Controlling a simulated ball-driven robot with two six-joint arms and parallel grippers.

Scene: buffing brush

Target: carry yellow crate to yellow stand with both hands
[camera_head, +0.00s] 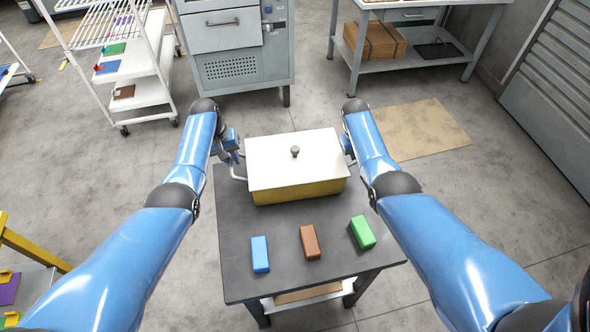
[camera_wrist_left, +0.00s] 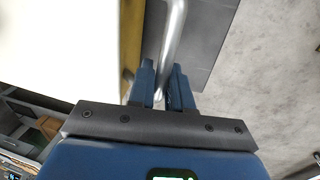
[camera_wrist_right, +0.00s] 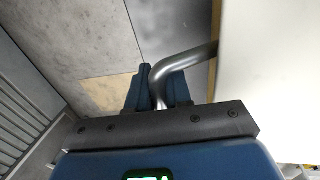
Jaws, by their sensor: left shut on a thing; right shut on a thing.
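A yellow frame (camera_head: 30,244), possibly the yellow stand, is cut off at the lower left.
A blue block (camera_head: 260,254), a brown block (camera_head: 310,242) and a green block (camera_head: 362,232) lie on the table nearer me. A white rack (camera_head: 140,60), a grey cabinet (camera_head: 235,50) and a workbench (camera_head: 415,65) stand beyond. Floor is open on both sides.

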